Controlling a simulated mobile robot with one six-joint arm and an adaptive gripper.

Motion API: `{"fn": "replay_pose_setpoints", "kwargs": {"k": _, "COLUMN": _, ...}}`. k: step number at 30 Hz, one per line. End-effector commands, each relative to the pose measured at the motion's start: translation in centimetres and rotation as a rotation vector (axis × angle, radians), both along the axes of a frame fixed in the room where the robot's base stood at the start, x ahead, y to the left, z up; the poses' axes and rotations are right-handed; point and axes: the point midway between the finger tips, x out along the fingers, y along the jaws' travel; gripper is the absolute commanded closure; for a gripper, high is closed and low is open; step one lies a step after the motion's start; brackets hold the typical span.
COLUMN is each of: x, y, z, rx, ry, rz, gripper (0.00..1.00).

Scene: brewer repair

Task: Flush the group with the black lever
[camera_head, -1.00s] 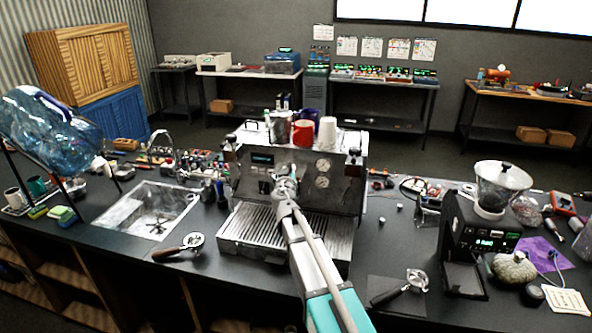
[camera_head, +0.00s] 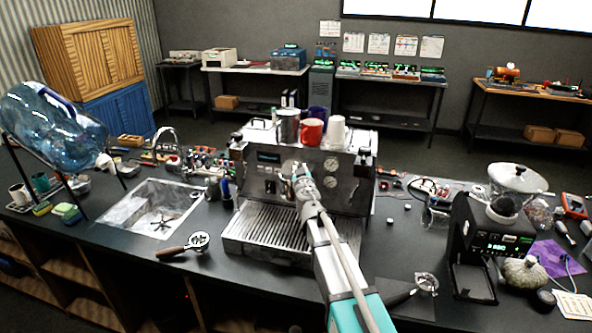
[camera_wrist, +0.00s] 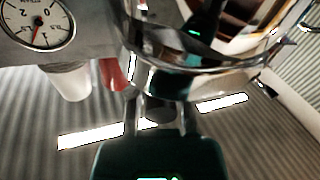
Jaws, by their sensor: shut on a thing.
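The espresso machine (camera_head: 262,188) stands on the counter in the middle of the head view, with gauges on its front and a slatted drip tray (camera_head: 278,229) below. My gripper (camera_head: 299,173) is up against the machine's front, above the tray. In the wrist view, my gripper's two fingers (camera_wrist: 160,114) are shut on a small dark piece that appears to be the black lever (camera_wrist: 159,107). It sits just beside the chrome group (camera_wrist: 190,78). Most of the lever is hidden by my fingers and the group. A gauge (camera_wrist: 35,20) shows at the upper left.
A portafilter (camera_head: 200,241) lies left of the machine by the sink (camera_head: 152,208). Another portafilter (camera_head: 427,283) lies at right, near the grinder (camera_head: 483,228). Cups, including a red mug (camera_head: 312,131), stand on the machine.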

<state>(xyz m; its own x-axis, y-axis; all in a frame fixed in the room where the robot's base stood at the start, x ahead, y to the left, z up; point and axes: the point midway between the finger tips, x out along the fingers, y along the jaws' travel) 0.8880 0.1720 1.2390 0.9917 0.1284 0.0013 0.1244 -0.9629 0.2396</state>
Motion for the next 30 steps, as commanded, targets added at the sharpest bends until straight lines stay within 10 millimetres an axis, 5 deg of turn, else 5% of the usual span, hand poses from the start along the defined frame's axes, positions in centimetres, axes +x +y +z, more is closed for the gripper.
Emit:
{"fn": "replay_pose_setpoints", "kwargs": {"k": 5, "x": 0.0, "y": -0.1, "z": 0.0, "rx": 0.0, "ry": 0.0, "rz": -0.008, "gripper": 1.0}}
{"fn": "replay_pose_setpoints", "kwargs": {"k": 6, "x": 0.0, "y": 0.0, "z": 0.0, "rx": 0.0, "ry": 0.0, "rz": -0.008, "gripper": 0.66}}
{"fn": "replay_pose_setpoints", "kwargs": {"k": 11, "x": -0.1, "y": 0.3, "z": 0.0, "rx": 0.0, "ry": 0.0, "rz": -0.003, "gripper": 0.39}}
{"fn": "replay_pose_setpoints", "kwargs": {"k": 30, "x": -1.9, "y": 0.5, "z": 0.0, "rx": 0.0, "ry": 0.0, "rz": 0.005, "gripper": 0.39}}
